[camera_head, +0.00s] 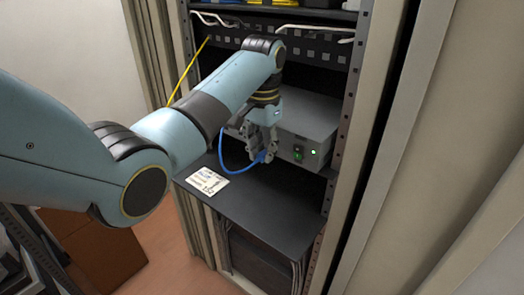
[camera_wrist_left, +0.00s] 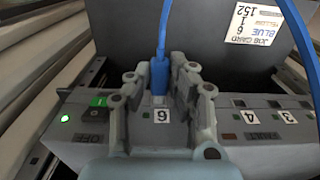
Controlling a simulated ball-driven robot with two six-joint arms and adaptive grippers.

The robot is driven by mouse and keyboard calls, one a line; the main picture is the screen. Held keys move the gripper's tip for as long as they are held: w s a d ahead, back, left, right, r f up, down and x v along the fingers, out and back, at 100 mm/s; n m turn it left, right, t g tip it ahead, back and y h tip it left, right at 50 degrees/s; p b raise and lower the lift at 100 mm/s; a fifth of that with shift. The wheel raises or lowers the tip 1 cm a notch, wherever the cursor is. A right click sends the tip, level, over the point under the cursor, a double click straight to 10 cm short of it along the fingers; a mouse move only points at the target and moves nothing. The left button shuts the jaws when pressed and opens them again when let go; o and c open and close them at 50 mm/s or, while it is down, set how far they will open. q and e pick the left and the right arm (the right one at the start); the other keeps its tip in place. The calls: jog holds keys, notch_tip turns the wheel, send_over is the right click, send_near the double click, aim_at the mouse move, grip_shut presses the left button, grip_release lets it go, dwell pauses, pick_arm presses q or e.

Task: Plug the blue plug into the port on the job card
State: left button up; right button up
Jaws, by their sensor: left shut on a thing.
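My left gripper (camera_head: 264,152) is at the front of the grey device (camera_head: 308,118) on the rack shelf. In the left wrist view the gripper (camera_wrist_left: 160,90) is shut on the blue plug (camera_wrist_left: 159,76), with a blue cable (camera_wrist_left: 162,32) trailing from it. The plug's front end is at the device's front panel, by the label 6 (camera_wrist_left: 162,116). The fingers crowd the port there, and I cannot tell whether the plug is in it. The job card (camera_head: 207,181) lies on the black shelf; in the wrist view the card (camera_wrist_left: 257,20) reads BLUE 6. My right gripper is not in view.
The panel has a green-lit switch (camera_head: 298,153), a green lamp (camera_head: 313,152) and ports labelled 4 (camera_wrist_left: 251,116) and 3 (camera_wrist_left: 288,117). A yellow cable (camera_head: 188,72) hangs at the rack's left. Rack posts (camera_head: 345,110) flank the device. The black shelf (camera_head: 262,198) has free room in front.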

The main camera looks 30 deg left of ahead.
pick_arm(q)
jog(key=shift+w+d+b, duration=0.1)
jog(key=shift+w+b, duration=0.25)
jog(key=shift+w, duration=0.3)
jog(key=o, duration=0.9)
jog(key=shift+w, duration=0.1)
